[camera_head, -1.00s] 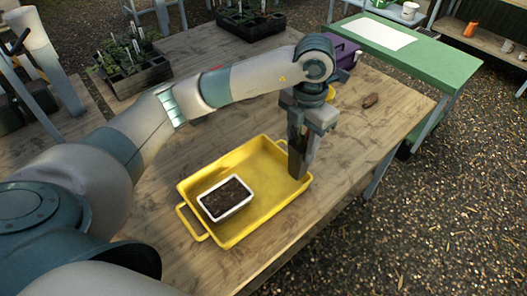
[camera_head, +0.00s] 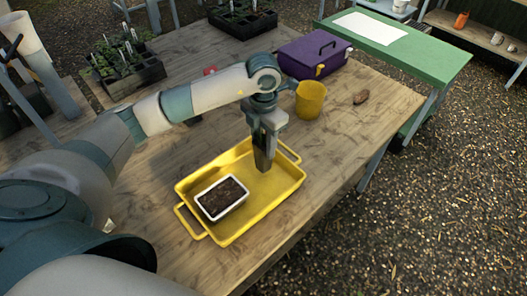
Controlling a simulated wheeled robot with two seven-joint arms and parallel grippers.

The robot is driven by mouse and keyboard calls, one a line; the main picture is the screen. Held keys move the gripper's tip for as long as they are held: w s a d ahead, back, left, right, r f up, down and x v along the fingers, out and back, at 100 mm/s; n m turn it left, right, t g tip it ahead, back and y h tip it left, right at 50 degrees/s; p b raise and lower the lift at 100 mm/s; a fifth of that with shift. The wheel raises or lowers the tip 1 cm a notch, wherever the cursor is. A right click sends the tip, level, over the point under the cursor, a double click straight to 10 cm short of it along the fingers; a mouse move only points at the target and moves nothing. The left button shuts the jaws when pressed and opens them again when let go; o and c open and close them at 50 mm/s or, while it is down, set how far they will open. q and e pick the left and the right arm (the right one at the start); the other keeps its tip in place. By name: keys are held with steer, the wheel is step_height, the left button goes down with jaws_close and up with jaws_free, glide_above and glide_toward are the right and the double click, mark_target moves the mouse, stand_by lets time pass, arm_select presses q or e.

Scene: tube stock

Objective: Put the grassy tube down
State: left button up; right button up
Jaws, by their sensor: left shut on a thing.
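My left gripper (camera_head: 265,148) points down over the back part of the yellow tray (camera_head: 226,234). It is shut on a dark, narrow, upright piece, the grassy tube (camera_head: 262,160), mostly hidden by the fingers. Its lower end shows against the tray's inside; I cannot tell whether it touches the tray floor. No grass shows clearly on it. My right gripper is not in view.
A white container of dark soil (camera_head: 222,197) sits in the tray's front left part. Behind stand a yellow pot (camera_head: 310,99), a purple toolbox (camera_head: 315,54) and a brown object (camera_head: 361,98). Seedling trays (camera_head: 124,62) stand at back left. The wooden table (camera_head: 340,140) is clear right of the tray.

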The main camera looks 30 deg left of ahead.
arm_select(q)
step_height(320, 180, down, 3)
steer(key=shift+f+p, duration=0.15)
steer(key=shift+p, duration=0.8)
steer(key=shift+f, duration=0.3)
steer(key=shift+f, duration=0.1)
steer(key=o, duration=1.2)
steer(key=shift+c, duration=0.2)
